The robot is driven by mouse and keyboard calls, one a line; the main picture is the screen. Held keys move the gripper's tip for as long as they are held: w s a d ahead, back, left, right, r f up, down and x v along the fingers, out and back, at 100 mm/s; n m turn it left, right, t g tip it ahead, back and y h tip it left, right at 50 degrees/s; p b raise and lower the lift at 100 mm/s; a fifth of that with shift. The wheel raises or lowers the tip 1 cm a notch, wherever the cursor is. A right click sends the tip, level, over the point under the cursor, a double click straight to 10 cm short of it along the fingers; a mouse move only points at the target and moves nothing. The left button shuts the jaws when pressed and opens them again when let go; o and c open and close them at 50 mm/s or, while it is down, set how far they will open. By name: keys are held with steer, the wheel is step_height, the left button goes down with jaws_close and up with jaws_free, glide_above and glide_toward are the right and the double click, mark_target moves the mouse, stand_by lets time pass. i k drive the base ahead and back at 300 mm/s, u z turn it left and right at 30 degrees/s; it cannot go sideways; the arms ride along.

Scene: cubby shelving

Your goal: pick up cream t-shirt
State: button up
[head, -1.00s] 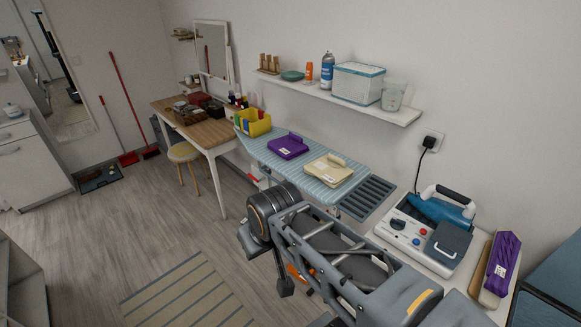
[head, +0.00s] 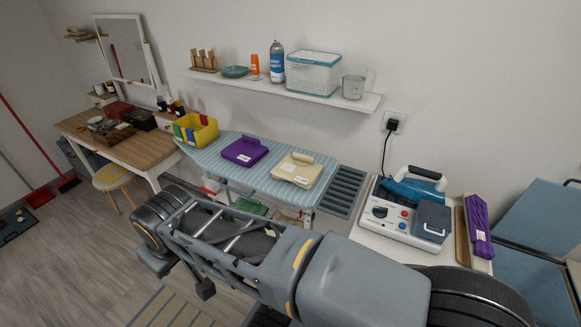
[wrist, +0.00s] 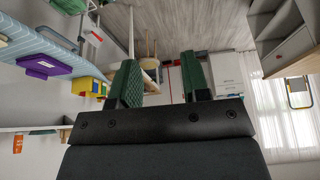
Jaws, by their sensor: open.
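The cream t-shirt (head: 299,170) lies folded on the blue striped ironing board (head: 213,157), toward its right end in the head view. A purple folded garment (head: 244,150) lies to its left on the same board. My gripper (wrist: 160,80) is open and empty in the wrist view, its two green-padded fingers apart. It points out over the room, with the board and the purple garment (wrist: 44,65) off to the left. The cream t-shirt does not show in the wrist view. In the head view my arm crosses in front of the board.
A wall shelf (head: 350,101) with a basket and bottles hangs above the board. A yellow bin (head: 196,131) stands at the board's left end. A steam iron station (head: 408,212) and another purple bundle (head: 478,228) sit at right. A wooden desk (head: 146,148) is at left.

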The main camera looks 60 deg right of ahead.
mark_target(300, 169)
steer(key=z, duration=0.5)
steer(key=i, duration=0.7)
steer(key=z, duration=0.6)
steer(key=i, duration=0.5)
